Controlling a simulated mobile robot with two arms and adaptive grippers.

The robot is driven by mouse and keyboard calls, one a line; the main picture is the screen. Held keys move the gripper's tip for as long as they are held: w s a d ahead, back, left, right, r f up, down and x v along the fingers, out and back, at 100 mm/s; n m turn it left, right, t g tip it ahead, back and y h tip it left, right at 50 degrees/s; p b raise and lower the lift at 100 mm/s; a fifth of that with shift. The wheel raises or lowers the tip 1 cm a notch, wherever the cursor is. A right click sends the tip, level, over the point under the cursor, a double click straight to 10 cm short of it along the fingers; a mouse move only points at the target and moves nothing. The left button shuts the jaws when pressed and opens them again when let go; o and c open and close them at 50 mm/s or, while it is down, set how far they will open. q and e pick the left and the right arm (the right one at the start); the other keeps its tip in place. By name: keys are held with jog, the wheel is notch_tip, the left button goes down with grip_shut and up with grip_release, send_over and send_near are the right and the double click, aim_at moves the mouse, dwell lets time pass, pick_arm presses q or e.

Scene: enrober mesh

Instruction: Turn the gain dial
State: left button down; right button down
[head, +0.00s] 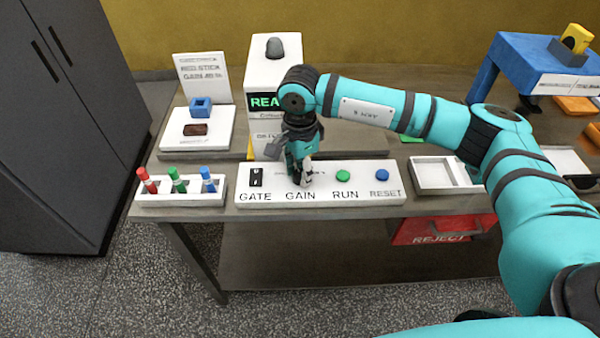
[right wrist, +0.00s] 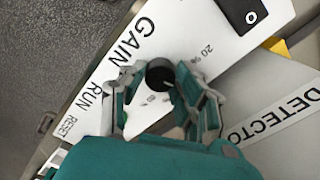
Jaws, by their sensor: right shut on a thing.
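The gain dial (right wrist: 160,74) is a small dark round knob on the white control panel, in the right wrist view. In the head view it is hidden behind my right gripper (head: 306,176). The right gripper (right wrist: 158,88) points down with its fingers on both sides of the dial, shut on it. The white control panel (head: 272,196) carries the labels GATE, GAIN, RUN and RESET. A "20 %" mark is beside the dial in the right wrist view. My left gripper is not in view.
The gate switch (head: 256,177) is left of the dial; the green run button (head: 343,176) and blue reset button (head: 382,175) are right of it. A rack (head: 152,198) of three coloured markers stands at left. The detector unit (head: 262,72) rises behind my gripper.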

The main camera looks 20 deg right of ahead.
aim_at(300, 173)
dwell(0.3)
jog(key=c, duration=0.9)
grip_release()
jog(key=shift+c, duration=0.2)
jog(key=shift+r, duration=0.1)
notch_tip(300, 173, up, 12)
